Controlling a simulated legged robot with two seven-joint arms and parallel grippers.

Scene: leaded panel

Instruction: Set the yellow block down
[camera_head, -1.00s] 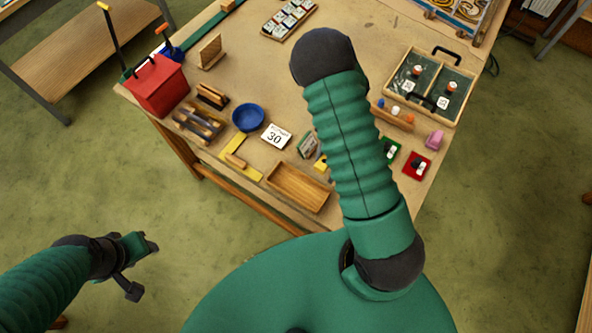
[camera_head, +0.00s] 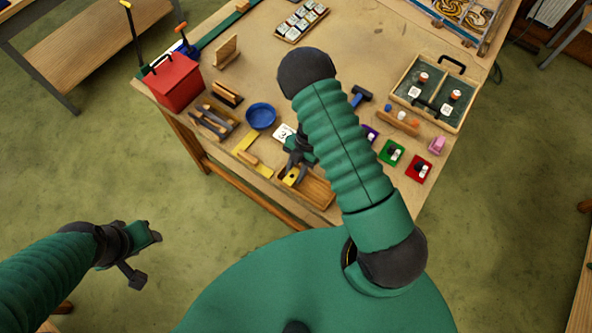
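The yellow block (camera_head: 291,178) is small and shows between the dark fingers of my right gripper (camera_head: 292,172), over the left end of the wooden tray (camera_head: 318,191). I cannot tell whether the block touches the tray floor or hangs just above it. My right arm hides part of the table behind the tray. My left gripper (camera_head: 145,258) is open and empty, over the green floor left of the table.
A blue hammer (camera_head: 361,96), green card (camera_head: 391,152) and red card (camera_head: 416,170) lie right of my arm.

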